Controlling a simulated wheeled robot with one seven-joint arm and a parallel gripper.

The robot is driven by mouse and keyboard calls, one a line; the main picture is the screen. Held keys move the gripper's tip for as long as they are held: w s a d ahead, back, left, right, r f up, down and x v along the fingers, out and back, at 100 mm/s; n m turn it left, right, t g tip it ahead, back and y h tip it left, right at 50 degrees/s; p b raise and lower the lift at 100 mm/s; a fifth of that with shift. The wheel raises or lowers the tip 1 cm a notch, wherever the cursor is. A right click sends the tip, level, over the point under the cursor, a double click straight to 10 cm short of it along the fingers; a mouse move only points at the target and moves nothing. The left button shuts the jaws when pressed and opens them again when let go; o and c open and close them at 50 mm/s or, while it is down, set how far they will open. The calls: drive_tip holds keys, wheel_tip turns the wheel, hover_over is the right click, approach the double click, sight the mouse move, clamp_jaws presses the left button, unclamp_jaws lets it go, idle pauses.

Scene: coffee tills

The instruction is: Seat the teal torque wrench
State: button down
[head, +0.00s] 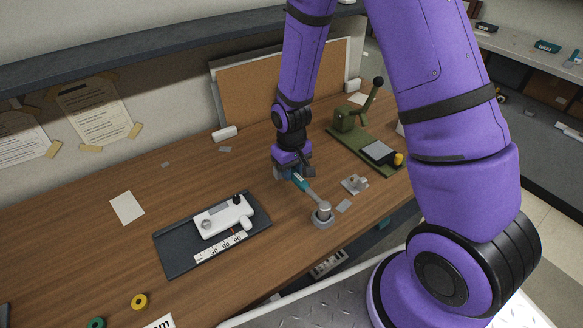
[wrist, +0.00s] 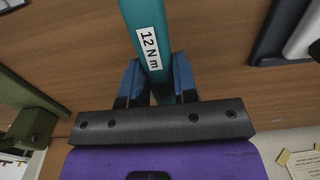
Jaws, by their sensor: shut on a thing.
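The teal torque wrench (head: 300,182) has a teal handle and a grey shaft that runs toward the front right. Its far end is at a round grey post (head: 322,215) on the bench; I cannot tell whether it is seated there. My gripper (head: 294,172) is shut on the teal handle. In the wrist view the handle (wrist: 138,22), labelled "12 Nm", lies between the blue fingertips of my gripper (wrist: 156,75). The head of the wrench is out of the wrist view.
A dark tray (head: 180,262) with a white device and number scale lies left on the wooden bench (head: 110,260). A green lever press (head: 345,120) stands behind right. A small metal bracket (head: 355,184) lies close to the post. Yellow (head: 139,301) and green rings lie front left.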

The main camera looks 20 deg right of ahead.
drive_tip(key=shift+f, duration=0.3)
drive_tip(key=c, duration=0.8)
unclamp_jaws()
wheel_tip(320, 180, up, 11)
drive_tip(key=s+d+r+m+t, duration=0.15)
drive_tip(key=s+r, duration=0.25)
drive_tip(key=r, duration=0.5)
drive_tip(key=s+d+r+n+t, duration=0.1)
drive_tip(key=s+d+r, duration=0.15)
drive_tip(key=r, duration=0.55)
drive_tip(key=s+d+r+m+t, duration=0.1)
drive_tip(key=s+r, duration=0.4)
drive_tip(key=s, duration=0.2)
drive_tip(key=s+d+r+t, duration=0.2)
drive_tip(key=s+r, duration=0.3)
drive_tip(key=s, duration=0.3)
drive_tip(key=shift+s+m, duration=0.3)
drive_tip(key=shift+m, duration=0.05)
